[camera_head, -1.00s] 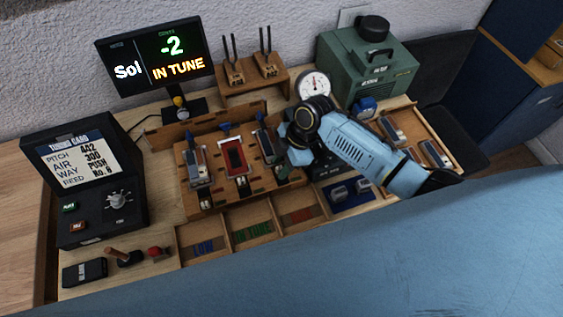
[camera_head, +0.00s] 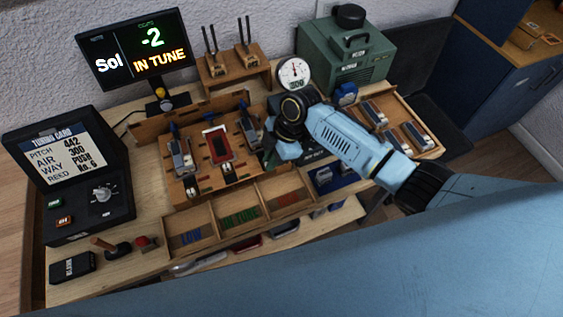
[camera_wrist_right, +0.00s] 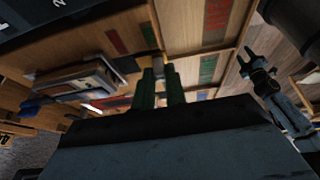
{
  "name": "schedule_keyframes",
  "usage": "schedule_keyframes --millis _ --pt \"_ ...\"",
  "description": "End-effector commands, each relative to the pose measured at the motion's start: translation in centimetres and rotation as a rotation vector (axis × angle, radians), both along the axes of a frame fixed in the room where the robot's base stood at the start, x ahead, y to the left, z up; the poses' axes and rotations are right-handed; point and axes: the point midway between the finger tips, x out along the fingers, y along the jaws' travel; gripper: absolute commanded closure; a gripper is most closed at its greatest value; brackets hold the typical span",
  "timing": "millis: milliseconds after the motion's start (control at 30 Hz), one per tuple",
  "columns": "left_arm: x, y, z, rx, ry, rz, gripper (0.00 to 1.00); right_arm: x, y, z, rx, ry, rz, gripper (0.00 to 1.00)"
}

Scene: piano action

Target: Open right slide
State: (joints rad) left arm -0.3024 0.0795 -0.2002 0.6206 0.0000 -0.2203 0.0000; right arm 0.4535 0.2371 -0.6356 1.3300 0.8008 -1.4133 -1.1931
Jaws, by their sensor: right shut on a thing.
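My right gripper (camera_head: 275,150) is at the right end of the slotted wooden board (camera_head: 180,190), its wrist bent down over it. A forked dark part (camera_wrist_right: 262,72) on a jointed link, perhaps my left gripper, shows at the right of the wrist view.
Three open trays (camera_head: 232,203) lie in front of the board. A green box (camera_head: 345,60) and a round gauge (camera_head: 294,74) stand behind my right arm. A wooden case (camera_head: 428,151) of metal pieces lies right. The monitor (camera_head: 135,48) reads "IN TUNE".

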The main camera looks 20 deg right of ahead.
Motion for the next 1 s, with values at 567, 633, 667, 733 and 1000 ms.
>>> schedule_keyframes --millis 567,633,667,733,1000 --pt "0.8 0.0 0.1 0.000 -0.011 0.000 0.57 -0.6 0.2 -0.1 -0.003 0.025 0.016 0.65" --pt "0.7 0.0 0.1 0.000 -0.010 0.000 0.57 -0.6 0.2 0.0 -0.003 0.023 0.014 0.65" --pt "0.7 0.0 0.1 0.000 -0.010 0.000 0.57 -0.6 0.2 0.0 -0.003 0.023 0.014 0.65" --pt "0.7 0.0 0.1 0.000 -0.010 0.000 0.57 -0.5 0.2 0.0 -0.003 0.021 0.014 0.65" --pt "0.3 0.0 0.2 0.000 -0.004 0.000 0.57 -0.2 -1.2 3.1 -0.004 0.016 0.013 0.65"
